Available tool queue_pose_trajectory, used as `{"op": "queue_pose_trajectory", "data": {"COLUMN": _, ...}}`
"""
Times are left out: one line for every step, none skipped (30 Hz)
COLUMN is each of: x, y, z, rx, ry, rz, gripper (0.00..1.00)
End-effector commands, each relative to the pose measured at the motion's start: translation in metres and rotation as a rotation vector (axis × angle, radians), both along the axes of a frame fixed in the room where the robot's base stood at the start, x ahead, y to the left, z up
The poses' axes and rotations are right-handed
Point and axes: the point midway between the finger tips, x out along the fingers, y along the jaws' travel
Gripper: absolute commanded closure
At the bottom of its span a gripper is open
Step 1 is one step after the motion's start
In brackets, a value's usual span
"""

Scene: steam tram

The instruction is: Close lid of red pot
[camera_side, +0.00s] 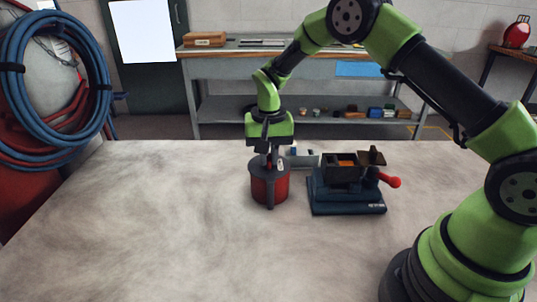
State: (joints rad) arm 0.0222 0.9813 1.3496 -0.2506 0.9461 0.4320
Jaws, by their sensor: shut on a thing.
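The red pot (270,188) stands upright on the table, left of the dark machine. Its dark grey lid (258,168) sits at the pot's top and looks level there. My gripper (270,163) is directly above the pot, pointing down, and is shut on the lid at its middle. The fingers partly hide the lid's handle. Whether the lid is fully seated on the rim is too small to tell.
A dark blue machine (346,196) with a red-knobbed lever (390,181) stands close to the right of the pot. A small grey object (301,159) lies behind. The pale table (140,225) is clear at left and front.

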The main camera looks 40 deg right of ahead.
Motion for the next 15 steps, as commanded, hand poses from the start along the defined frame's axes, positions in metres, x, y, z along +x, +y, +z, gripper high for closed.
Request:
{"op": "queue_pose_trajectory", "data": {"x": 0.0009, "y": 0.0, "z": 0.0012, "rx": 0.0, "ry": -0.004, "rz": 0.0, "gripper": 0.83}}
{"op": "queue_pose_trajectory", "data": {"x": 0.0008, "y": 0.0, "z": 0.0011, "rx": 0.0, "ry": -0.004, "rz": 0.001, "gripper": 0.76}}
{"op": "queue_pose_trajectory", "data": {"x": 0.0008, "y": 0.0, "z": 0.001, "rx": 0.0, "ry": -0.004, "rz": 0.001, "gripper": 0.67}}
{"op": "queue_pose_trajectory", "data": {"x": 0.0007, "y": 0.0001, "z": 0.0009, "rx": 0.0, "ry": -0.003, "rz": 0.001, "gripper": 0.62}}
{"op": "queue_pose_trajectory", "data": {"x": 0.0006, "y": 0.0, "z": 0.0008, "rx": 0.0, "ry": -0.003, "rz": 0.001, "gripper": 0.62}}
{"op": "queue_pose_trajectory", "data": {"x": 0.0006, "y": 0.0, "z": 0.0007, "rx": 0.0, "ry": -0.003, "rz": 0.001, "gripper": 0.62}}
{"op": "queue_pose_trajectory", "data": {"x": 0.0006, "y": 0.0, "z": 0.0007, "rx": -0.001, "ry": -0.002, "rz": 0.001, "gripper": 0.62}}
{"op": "queue_pose_trajectory", "data": {"x": 0.0004, "y": 0.0, "z": 0.0006, "rx": -0.001, "ry": -0.002, "rz": 0.001, "gripper": 0.62}}
{"op": "queue_pose_trajectory", "data": {"x": 0.0004, "y": 0.0, "z": 0.0005, "rx": 0.0, "ry": -0.001, "rz": 0.001, "gripper": 0.62}}
{"op": "queue_pose_trajectory", "data": {"x": 0.0003, "y": 0.0001, "z": 0.0005, "rx": 0.0, "ry": -0.001, "rz": 0.001, "gripper": 0.62}}
{"op": "queue_pose_trajectory", "data": {"x": 0.0003, "y": 0.0001, "z": 0.0005, "rx": 0.0, "ry": -0.001, "rz": 0.001, "gripper": 0.62}}
{"op": "queue_pose_trajectory", "data": {"x": 0.0003, "y": 0.0001, "z": 0.001, "rx": 0.0, "ry": -0.001, "rz": 0.001, "gripper": 0.62}}
{"op": "queue_pose_trajectory", "data": {"x": 0.0004, "y": 0.0, "z": 0.0021, "rx": 0.0, "ry": -0.001, "rz": 0.001, "gripper": 0.62}}
{"op": "queue_pose_trajectory", "data": {"x": 0.0006, "y": 0.0, "z": 0.0038, "rx": -0.001, "ry": -0.002, "rz": 0.001, "gripper": 0.62}}
{"op": "queue_pose_trajectory", "data": {"x": 0.0008, "y": 0.0, "z": 0.0074, "rx": 0.0, "ry": -0.004, "rz": 0.001, "gripper": 0.62}}
